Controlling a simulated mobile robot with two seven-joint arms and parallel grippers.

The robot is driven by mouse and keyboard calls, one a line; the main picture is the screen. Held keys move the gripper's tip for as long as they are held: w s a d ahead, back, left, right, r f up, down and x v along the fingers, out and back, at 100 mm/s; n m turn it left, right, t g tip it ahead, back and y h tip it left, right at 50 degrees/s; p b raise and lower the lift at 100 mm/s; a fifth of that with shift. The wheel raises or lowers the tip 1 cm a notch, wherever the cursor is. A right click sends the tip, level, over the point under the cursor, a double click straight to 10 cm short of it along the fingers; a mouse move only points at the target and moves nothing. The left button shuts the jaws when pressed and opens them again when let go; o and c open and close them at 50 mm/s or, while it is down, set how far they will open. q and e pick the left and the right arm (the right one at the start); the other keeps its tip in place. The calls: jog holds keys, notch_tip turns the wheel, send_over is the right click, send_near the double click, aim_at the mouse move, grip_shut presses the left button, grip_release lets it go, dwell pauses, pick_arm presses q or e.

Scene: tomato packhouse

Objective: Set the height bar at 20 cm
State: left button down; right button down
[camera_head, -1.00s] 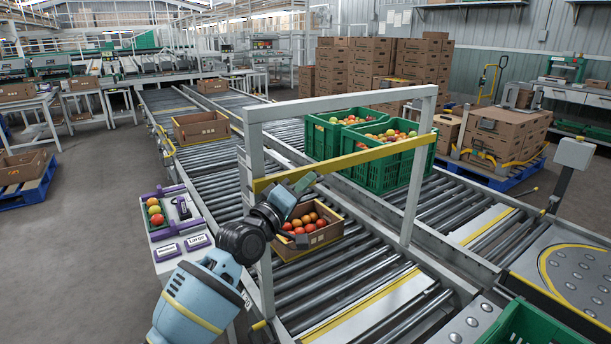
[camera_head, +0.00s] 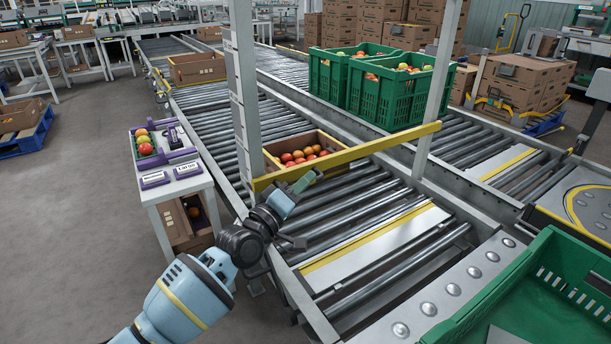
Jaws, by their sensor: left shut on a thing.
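The yellow height bar (camera_head: 375,147) spans the conveyor between a left post (camera_head: 243,90) and a right post (camera_head: 440,75). It sits low on the posts, close above the rollers. The left post carries scale marks, too small to read here. My left gripper (camera_head: 303,184) is shut on the bar near its left end, on the near side. The fingertips partly cover the bar there. My right gripper is not in view.
An open carton of tomatoes (camera_head: 270,158) stands on the rollers just behind the bar. Green crates (camera_head: 400,100) stand on the farther conveyor. A small side table (camera_head: 180,187) is at left; an empty green crate (camera_head: 540,290) is at lower right.

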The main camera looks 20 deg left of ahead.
pick_arm(q)
jog(key=shift+f+b, duration=0.35)
jog(key=shift+f, duration=0.55)
jog(key=c, duration=1.5)
grip_release()
jog(key=p+v, duration=0.1)
jog(key=v, duration=0.6)
jog(key=shift+s+p, duration=0.35)
jog(key=shift+s, duration=0.05)
